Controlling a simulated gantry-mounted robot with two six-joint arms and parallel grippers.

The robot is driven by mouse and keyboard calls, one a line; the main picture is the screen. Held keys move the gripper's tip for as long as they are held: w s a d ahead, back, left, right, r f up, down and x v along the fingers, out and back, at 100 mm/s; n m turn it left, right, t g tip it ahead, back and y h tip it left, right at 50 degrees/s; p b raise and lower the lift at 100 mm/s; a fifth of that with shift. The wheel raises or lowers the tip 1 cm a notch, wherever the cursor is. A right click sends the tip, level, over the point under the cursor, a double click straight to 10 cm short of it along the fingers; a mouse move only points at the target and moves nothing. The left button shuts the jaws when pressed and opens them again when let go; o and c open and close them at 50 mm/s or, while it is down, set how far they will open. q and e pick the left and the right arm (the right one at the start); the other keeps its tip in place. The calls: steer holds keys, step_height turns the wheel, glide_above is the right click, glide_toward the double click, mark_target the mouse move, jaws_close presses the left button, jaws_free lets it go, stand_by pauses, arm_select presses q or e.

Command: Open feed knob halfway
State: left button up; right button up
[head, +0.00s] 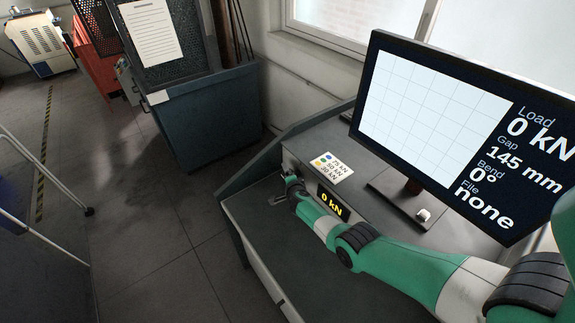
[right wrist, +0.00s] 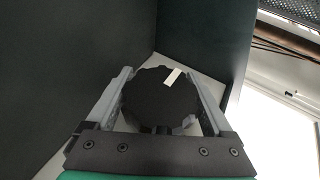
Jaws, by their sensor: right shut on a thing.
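The feed knob (right wrist: 158,98) is a black, scalloped round knob with a white pointer mark, seen close up in the right wrist view. The mark points toward the upper right of that picture. My right gripper (right wrist: 165,100) has its two grey fingers on either side of the knob and is shut on it. In the head view my right gripper (head: 287,190) is at the left end of the console front and hides the knob. My left gripper is in neither view.
The console (head: 345,240) carries a small yellow "0 kN" display (head: 332,202) and a card (head: 332,167) with colored dots. A monitor (head: 440,120) above reads load 0 kN, gap 145 mm, bend 0°, file none.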

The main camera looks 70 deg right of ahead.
steer(key=shift+g, duration=0.3)
steer(key=o, duration=1.1)
steer(key=shift+f, duration=0.1)
